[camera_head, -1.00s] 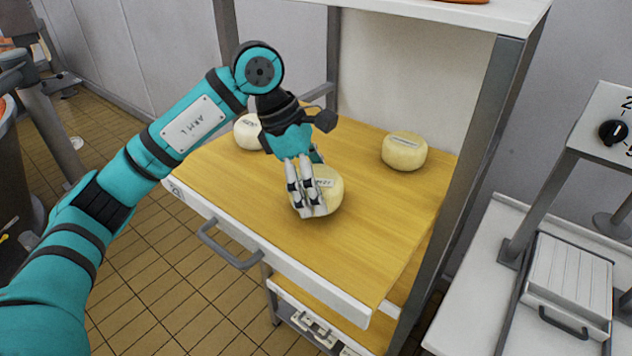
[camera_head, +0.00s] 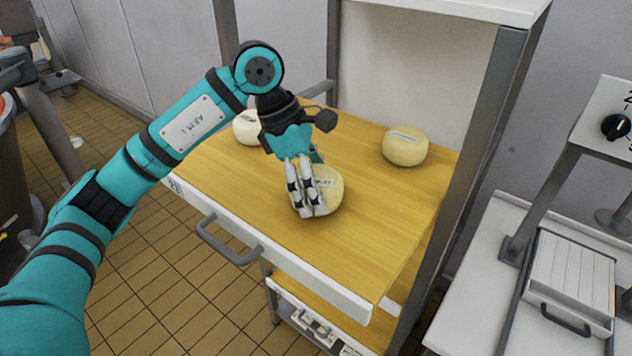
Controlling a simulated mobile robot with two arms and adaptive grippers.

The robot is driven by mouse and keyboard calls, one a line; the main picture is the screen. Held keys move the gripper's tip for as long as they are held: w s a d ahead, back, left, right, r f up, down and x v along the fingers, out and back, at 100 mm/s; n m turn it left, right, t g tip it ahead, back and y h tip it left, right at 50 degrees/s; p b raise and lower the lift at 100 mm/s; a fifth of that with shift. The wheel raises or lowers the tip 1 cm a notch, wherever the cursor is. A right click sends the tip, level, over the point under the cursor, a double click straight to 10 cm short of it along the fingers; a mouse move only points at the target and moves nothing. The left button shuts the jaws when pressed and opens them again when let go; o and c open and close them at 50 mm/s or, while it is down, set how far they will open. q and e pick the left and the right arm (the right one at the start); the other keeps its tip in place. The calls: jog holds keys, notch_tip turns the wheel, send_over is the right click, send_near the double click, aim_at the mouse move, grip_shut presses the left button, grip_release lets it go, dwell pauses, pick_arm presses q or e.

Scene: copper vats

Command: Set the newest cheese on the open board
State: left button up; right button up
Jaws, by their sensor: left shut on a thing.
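A wooden board (camera_head: 360,235) with a white front edge and a grey handle is pulled out from a rack. Three round pale cheeses with labels are on it. One cheese (camera_head: 330,190) is near the middle, and my left gripper (camera_head: 310,208) is shut on it from above. I cannot tell if this cheese touches the board or is just above it. A whiter cheese (camera_head: 246,128) is at the back left, partly behind my gripper. A yellower cheese (camera_head: 405,147) is at the back right. Label text is too small to read. My right gripper is not in view.
A grey rack post (camera_head: 465,160) stands right of the board, with a white shelf (camera_head: 490,10) above. A lower wooden shelf (camera_head: 310,300) shows beneath. At right is a white bench (camera_head: 480,260) with a ribbed device (camera_head: 570,275). The board's front right is clear.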

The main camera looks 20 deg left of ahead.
pick_arm(q)
jog(key=shift+f, duration=0.15)
jog(key=o, duration=1.3)
jog(key=shift+r+p, duration=1.85)
jog(key=shift+r, duration=1.7)
jog(key=shift+f, duration=0.1)
